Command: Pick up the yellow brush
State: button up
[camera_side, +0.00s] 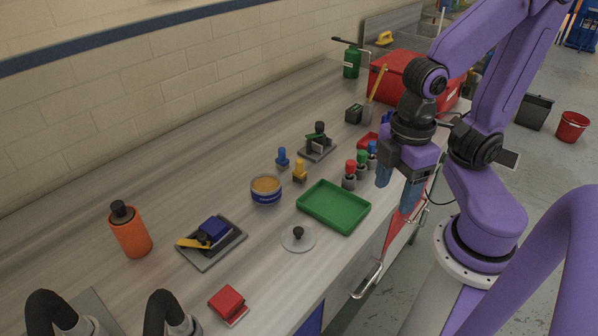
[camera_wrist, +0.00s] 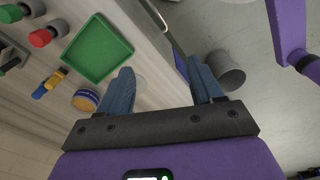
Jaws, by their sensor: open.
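In the side view, a slim yellow handle (camera_side: 377,82) stands tilted by the red toolbox, its lower end at a small grey block. I cannot tell for sure which of these is the brush. My gripper (camera_side: 397,188) is open and empty, above the bench's front edge, right of the green tray and well in front of both yellow things. In the wrist view my gripper (camera_wrist: 160,68) shows its two blue fingers apart with nothing between them. Neither yellow candidate shows clearly there.
The green tray (camera_side: 333,214), red-, green- and blue-topped pegs (camera_side: 349,175), a yellow peg (camera_side: 300,172) and a blue tin (camera_side: 266,197) stand near my gripper. The red toolbox (camera_side: 410,75) fills the back right.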

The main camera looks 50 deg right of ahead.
notch_tip(320, 180, up, 2)
jog(key=r+m, duration=0.1)
jog(key=m, duration=3.1)
send_over(299, 161)
notch_tip(299, 161, down, 12)
jog(key=shift+s+d, duration=0.15)
jog(key=shift+f, duration=2.75)
jog(key=c, duration=1.1)
